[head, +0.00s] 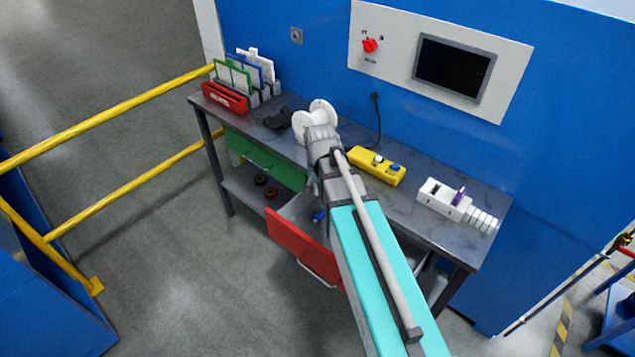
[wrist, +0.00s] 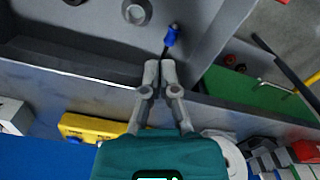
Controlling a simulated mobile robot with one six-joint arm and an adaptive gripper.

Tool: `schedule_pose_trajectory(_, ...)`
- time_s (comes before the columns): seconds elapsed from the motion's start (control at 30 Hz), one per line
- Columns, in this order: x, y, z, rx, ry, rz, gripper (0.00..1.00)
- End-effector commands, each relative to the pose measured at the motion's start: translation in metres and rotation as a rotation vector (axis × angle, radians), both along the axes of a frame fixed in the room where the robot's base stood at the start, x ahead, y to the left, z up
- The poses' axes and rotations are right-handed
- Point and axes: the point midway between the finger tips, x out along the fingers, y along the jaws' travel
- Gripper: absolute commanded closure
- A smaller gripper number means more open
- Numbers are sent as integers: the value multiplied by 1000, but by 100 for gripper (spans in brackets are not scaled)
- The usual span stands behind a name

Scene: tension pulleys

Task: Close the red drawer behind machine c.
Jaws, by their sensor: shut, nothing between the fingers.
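The red drawer (head: 298,250) under the grey workbench stands pulled open, its red front and handle facing away from the bench. Its grey inside (wrist: 100,30) fills the upper wrist view and holds a blue-handled tool (wrist: 171,37) and a ring (wrist: 137,11). My gripper (wrist: 160,72) is shut and empty. In the wrist view its fingertips lie over the drawer's inside, close to the bench edge; contact cannot be told. In the head view my arm hides most of the gripper and part of the drawer. No machine label is readable.
A green drawer (head: 262,160) sits left of the red one. The bench (head: 415,225) carries a yellow button box (head: 376,166), a white pulley-like part (head: 318,112), a white block (head: 445,194) and a red card holder (head: 224,98). Yellow rails (head: 130,108) stand left; front floor is clear.

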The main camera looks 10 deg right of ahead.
Motion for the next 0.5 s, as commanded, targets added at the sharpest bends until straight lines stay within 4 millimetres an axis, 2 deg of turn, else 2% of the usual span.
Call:
schedule_pose_trajectory(0.03,-11,0,21,0,0,36,100)
schedule_pose_trajectory(0.5,-73,3,107,-1,1,402,100)
